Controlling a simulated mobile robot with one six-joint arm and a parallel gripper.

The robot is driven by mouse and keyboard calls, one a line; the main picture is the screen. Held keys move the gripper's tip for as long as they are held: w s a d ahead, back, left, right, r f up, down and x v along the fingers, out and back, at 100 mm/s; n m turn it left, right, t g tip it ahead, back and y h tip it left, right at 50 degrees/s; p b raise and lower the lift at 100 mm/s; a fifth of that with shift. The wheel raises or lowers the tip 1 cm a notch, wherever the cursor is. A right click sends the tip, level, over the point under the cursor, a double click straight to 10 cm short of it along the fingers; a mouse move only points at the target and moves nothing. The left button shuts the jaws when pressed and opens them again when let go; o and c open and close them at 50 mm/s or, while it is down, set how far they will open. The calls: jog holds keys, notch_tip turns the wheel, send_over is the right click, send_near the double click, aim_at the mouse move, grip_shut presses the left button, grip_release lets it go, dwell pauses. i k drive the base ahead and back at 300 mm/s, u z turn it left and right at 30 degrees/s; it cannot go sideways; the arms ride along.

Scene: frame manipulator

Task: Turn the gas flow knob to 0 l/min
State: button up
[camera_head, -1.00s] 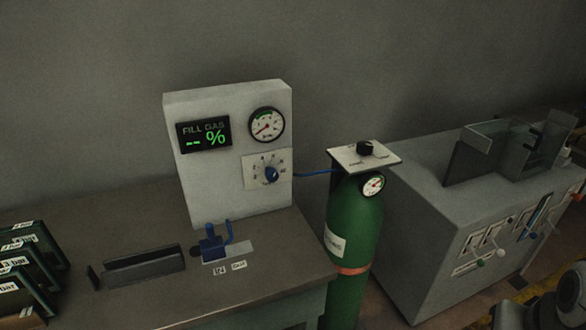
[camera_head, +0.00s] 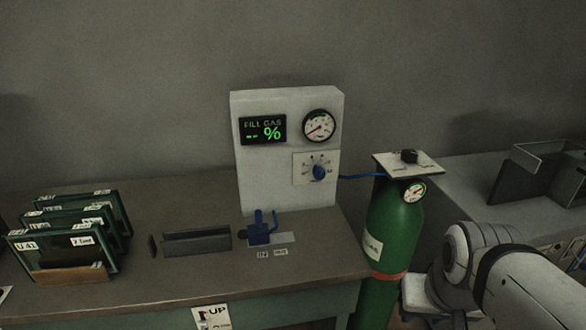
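The blue gas flow knob (camera_head: 319,172) sits on a small white dial plate at the lower right of the white gas panel (camera_head: 287,189). The dial marks around it are too small to read. A round gauge (camera_head: 319,125) is above the knob, and a black display (camera_head: 263,130) reads "FILL GAS -- %". My white arm reaches in from the lower right corner, well away from the knob. My gripper's fingers do not show.
A green gas cylinder (camera_head: 393,232) stands right of the table (camera_head: 150,290), with a black knob (camera_head: 409,156) on the plate above it. A blue valve (camera_head: 262,230) and a grey slotted holder (camera_head: 197,241) are on the table. Green framed units (camera_head: 60,249) stand at left. A grey machine is at right.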

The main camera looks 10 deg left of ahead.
aim_at(319, 172)
jog(key=u, duration=0.1)
jog(key=i, duration=1)
